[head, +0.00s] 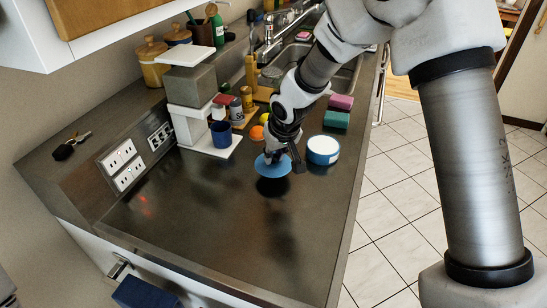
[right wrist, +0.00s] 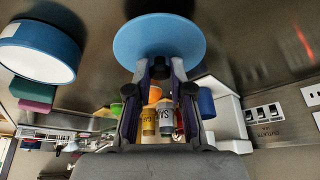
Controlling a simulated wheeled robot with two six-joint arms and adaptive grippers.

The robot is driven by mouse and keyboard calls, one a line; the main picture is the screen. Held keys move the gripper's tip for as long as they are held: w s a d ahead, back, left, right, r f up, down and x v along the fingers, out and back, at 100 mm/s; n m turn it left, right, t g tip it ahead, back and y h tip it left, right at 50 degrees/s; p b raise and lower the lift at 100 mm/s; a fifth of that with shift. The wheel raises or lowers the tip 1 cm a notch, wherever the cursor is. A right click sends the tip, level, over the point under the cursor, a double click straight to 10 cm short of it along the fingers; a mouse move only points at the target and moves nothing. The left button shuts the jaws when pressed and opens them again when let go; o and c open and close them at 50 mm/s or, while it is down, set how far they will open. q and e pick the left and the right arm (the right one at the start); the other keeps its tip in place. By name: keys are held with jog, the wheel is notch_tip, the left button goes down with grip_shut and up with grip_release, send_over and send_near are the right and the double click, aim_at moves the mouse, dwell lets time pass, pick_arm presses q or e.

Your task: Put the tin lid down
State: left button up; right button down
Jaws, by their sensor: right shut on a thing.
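The tin lid (head: 268,172) is a flat blue disc. My right gripper (head: 276,152) is shut on its edge and holds it over the dark counter, with a dark shadow under it. In the right wrist view the lid (right wrist: 160,35) shows broad face on, beyond the fingertips (right wrist: 160,66). A round blue tin with a whitish top (head: 323,150) stands just right of the lid, apart from it; it also shows in the right wrist view (right wrist: 38,52). My left gripper is out of view.
The counter (head: 215,235) is clear in front and to the left of the lid. A dark blue cup (head: 221,134), an orange ball (head: 257,132) and small jars stand behind. Green and pink blocks (head: 337,119) lie behind the tin. The sink (head: 290,62) is farther back.

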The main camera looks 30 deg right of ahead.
aim_at(275, 156)
jog(key=shift+d+x, duration=0.2)
jog(key=shift+x, duration=1.8)
jog(key=shift+s+b, duration=0.15)
jog(key=shift+b, duration=0.15)
jog(key=shift+f, duration=0.2)
jog(key=c, duration=1)
grip_release()
jog(key=shift+c, duration=0.2)
jog(key=shift+r, duration=0.1)
jog(key=shift+s+r, duration=0.1)
jog(key=shift+r, duration=0.35)
jog(key=v, duration=1.1)
jog(key=shift+r, duration=0.15)
jog(key=shift+s, duration=0.2)
